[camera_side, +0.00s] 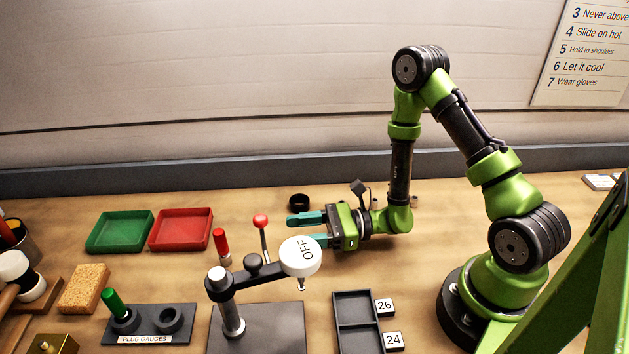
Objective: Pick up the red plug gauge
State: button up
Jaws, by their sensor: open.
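The red plug gauge (220,240) stands upright behind the clamp arm. Its lower end is partly hidden by that arm. My gripper (304,231) is open and empty, to the right of the red gauge and apart from it. The plug gauge holder (146,338) is at the front left. A green plug gauge (113,303) leans in its left socket, and its right socket (171,317) is empty.
Green (120,231) and red (181,229) trays lie behind. A black ring (299,202) sits beyond my gripper. A divided black tray (357,322) lies in front.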

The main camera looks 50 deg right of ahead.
send_near(221, 243)
jog(key=w+a, duration=0.1)
jog(key=w, duration=0.1)
jog(key=w+a+f, duration=0.1)
jog(key=w, duration=0.1)
jog(key=shift+a, duration=0.4)
jog(key=shift+x, duration=2.8)
jog(key=shift+s+f, duration=0.1)
grip_shut()
